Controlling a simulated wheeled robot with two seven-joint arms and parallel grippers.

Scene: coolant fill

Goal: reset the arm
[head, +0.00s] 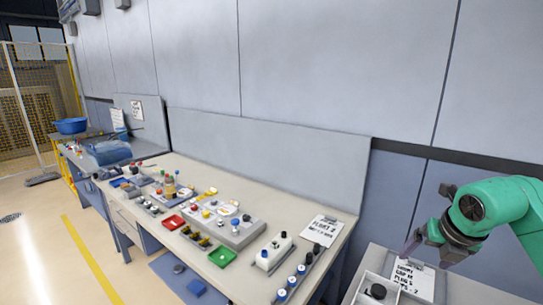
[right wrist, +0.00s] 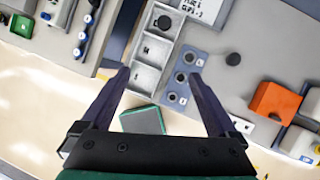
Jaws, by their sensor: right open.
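My right arm (head: 495,205) is green and comes in from the right edge of the head view. My right gripper (head: 412,248) is above the near right table, by a printed sheet. In the right wrist view my right gripper (right wrist: 158,76) is open, its two dark purple fingers wide apart with nothing held between them. Below it are a white divided tray (right wrist: 148,78) and a blue-grey plate with round holes (right wrist: 178,98). A black round cap (right wrist: 164,22) lies in the tray's top compartment. My left gripper is not in view.
A second black cap (right wrist: 232,59) lies on the grey tabletop. An orange block (right wrist: 275,103) stands at the right. A green-edged grey piece (right wrist: 142,120) shows near the gripper.

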